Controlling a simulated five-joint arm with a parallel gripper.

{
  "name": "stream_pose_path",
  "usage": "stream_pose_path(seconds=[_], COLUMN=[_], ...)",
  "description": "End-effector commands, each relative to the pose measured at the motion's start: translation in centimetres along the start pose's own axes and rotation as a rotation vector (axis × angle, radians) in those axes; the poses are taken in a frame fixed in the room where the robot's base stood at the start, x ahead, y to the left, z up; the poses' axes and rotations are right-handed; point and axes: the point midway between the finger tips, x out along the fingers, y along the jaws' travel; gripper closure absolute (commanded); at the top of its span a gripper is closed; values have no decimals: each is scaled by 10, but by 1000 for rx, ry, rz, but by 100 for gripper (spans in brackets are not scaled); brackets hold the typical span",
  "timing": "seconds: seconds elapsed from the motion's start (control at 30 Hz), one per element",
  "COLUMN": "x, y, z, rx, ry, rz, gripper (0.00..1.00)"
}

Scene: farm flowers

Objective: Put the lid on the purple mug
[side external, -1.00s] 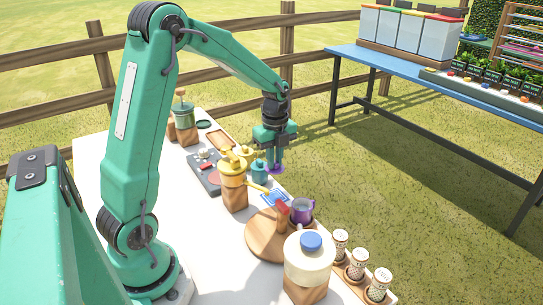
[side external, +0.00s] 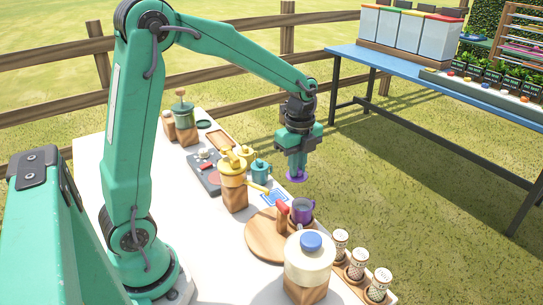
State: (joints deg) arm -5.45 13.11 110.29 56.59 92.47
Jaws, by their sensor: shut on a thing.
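The purple mug (side external: 303,211) stands upright near the right edge of the white table, beside a round wooden board. Its top looks open. My gripper (side external: 297,172) points down and is shut on the purple lid (side external: 297,178). It holds the lid in the air, above and behind the mug in the picture, apart from it. The grip on the lid's knob is hidden by the fingers.
A red-topped wooden-handled item (side external: 282,209) stands close left of the mug. A cream jar with a blue cap (side external: 311,245) is in front. Shakers (side external: 357,262) stand to the right.

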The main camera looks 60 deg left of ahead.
Motion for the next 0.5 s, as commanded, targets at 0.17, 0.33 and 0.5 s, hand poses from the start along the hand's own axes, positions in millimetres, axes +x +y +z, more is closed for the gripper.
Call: stream_pose_path(seconds=[0.17,0.33,0.5], x=[-10,-14,-13], y=[6,8,8], z=[-28,-38,-38], rx=[-12,-21,-22], ry=[0,0,0], rz=[-1,1,1], gripper=[100,100,100])
